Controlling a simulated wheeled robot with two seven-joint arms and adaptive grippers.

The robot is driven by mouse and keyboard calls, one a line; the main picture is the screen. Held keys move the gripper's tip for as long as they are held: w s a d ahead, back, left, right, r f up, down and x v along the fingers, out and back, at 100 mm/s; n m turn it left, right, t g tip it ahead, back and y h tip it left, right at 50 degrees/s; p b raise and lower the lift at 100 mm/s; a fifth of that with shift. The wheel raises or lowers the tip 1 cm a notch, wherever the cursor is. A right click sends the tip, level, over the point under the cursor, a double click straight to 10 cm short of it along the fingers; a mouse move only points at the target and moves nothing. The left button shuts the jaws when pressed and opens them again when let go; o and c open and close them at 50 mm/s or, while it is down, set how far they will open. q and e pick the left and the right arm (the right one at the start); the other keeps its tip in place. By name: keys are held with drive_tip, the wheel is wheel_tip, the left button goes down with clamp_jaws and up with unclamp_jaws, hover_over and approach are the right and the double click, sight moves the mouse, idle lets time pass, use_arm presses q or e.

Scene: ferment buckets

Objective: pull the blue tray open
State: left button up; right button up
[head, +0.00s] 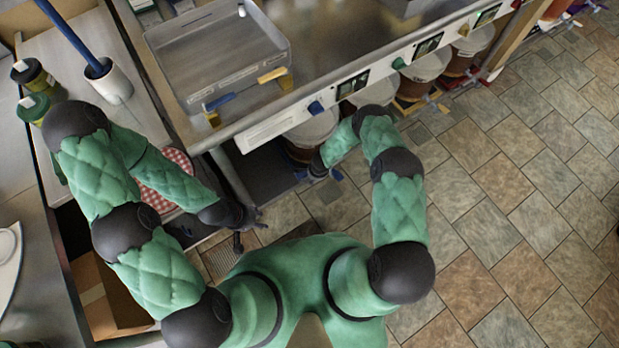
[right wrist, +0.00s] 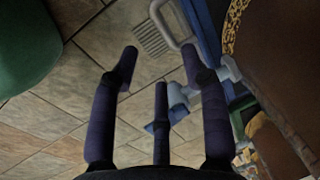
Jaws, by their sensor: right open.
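The blue tray (right wrist: 212,48) shows as a blue edge at the upper right of the right wrist view, beside a brown bucket. A pale looped handle (right wrist: 160,12) sticks out from it, just beyond my right gripper's fingertips. My right gripper (right wrist: 158,62) is open, its fingers spread and apart on either side of a light blue tap-like part (right wrist: 178,98). In the head view my right gripper (head: 318,170) is low in front of the leftmost bucket (head: 313,130), and hides most of the tray. My left gripper (head: 256,216) is open and empty, left of it over the floor.
The steel counter (head: 345,45) with coloured knobs overhangs the row of buckets. More buckets (head: 428,66) stand to the right. A metal tray (head: 215,50) sits on the counter. A cardboard box (head: 105,295) is at lower left. The tiled floor (head: 500,200) is clear at right.

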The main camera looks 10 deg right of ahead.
wheel_tip(320, 180, down, 9)
drive_tip(key=w+b, duration=0.1)
drive_tip(key=b, duration=0.3)
drive_tip(key=shift+w+a+r, duration=0.2)
drive_tip(key=shift+w, duration=0.05)
clamp_jaws()
